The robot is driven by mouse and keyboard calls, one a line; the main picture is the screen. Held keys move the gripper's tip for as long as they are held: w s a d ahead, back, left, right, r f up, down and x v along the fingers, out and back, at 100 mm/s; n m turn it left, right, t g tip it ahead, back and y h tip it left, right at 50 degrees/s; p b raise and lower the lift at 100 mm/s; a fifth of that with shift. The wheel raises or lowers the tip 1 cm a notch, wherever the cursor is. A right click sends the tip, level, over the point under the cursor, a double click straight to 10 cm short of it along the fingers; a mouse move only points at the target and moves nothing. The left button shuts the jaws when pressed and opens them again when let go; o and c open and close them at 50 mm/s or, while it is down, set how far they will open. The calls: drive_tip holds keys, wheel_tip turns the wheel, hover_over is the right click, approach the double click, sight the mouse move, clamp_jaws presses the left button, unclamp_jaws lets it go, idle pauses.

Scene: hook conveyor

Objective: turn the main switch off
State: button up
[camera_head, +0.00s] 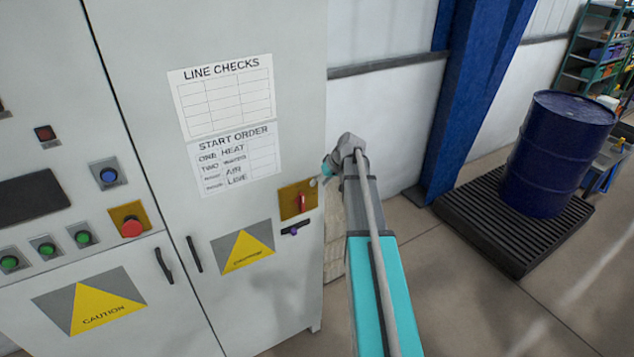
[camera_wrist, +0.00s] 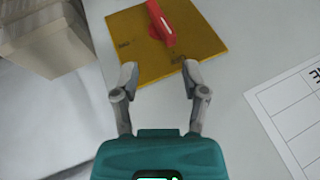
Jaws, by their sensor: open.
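The main switch is a red handle (camera_head: 301,203) on a square yellow plate (camera_head: 288,211), low on the right part of the grey cabinet front. In the wrist view the red handle (camera_wrist: 161,22) lies slanted on the yellow plate (camera_wrist: 200,40), partly cut by the top edge. My gripper (camera_wrist: 160,73) is open and empty, its two fingertips at the lower edge of the plate, apart from the handle.
A small purple-and-black part (camera_head: 293,230) sits just below the plate. A red emergency button (camera_head: 131,227) and several green buttons are at left. A blue drum (camera_head: 556,153) stands on a black pallet at right. A cardboard box (camera_wrist: 50,35) shows in the wrist view.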

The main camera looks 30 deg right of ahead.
drive_tip(key=s+a+f+g+h+b, duration=0.1)
drive_tip(key=s+a+f+g+b, duration=0.1)
drive_tip(key=s+a+f+b, duration=0.6)
drive_tip(key=s+a+f+g+h+b, duration=0.2)
drive_tip(key=s+a+f+b, duration=0.7)
drive_tip(key=a+f+b, duration=0.3)
drive_tip(key=shift+a+f, duration=1.05)
drive_tip(key=shift+a, duration=1.1)
drive_tip(key=shift+s, duration=0.1)
drive_tip(key=s+a+f+h+b, duration=0.1)
drive_tip(key=s+a+f+b, duration=0.1)
drive_tip(key=s+a, duration=0.1)
drive_tip(key=shift+s+f, duration=0.35)
drive_tip(key=shift+s, duration=0.55)
